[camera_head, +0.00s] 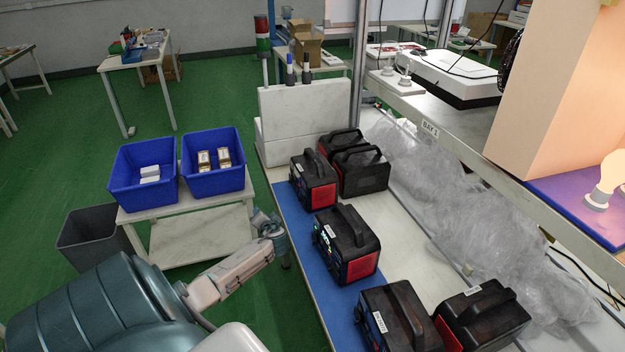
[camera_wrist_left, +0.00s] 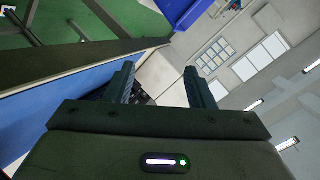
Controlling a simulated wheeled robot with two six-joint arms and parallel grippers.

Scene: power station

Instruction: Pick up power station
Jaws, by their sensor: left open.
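Several black power stations with red side panels and top handles stand on the bench in the head view. One stands alone in the middle (camera_head: 347,245), on the edge of the blue mat (camera_head: 308,262). Others stand at the back (camera_head: 314,181) and at the front (camera_head: 398,318). My left gripper (camera_head: 277,232) is left of the bench edge, apart from the power stations. In the left wrist view its two fingers (camera_wrist_left: 160,85) are spread with nothing held between them. A small dark part, perhaps a power station, shows behind the left finger. My right gripper is not in view.
Clear plastic wrap (camera_head: 470,215) lies along the bench's right side, beneath a shelf (camera_head: 455,118). White boxes (camera_head: 305,112) stand at the back. Two blue bins (camera_head: 146,196) with small boxes sit on a side table, beside a grey waste bin (camera_head: 88,232).

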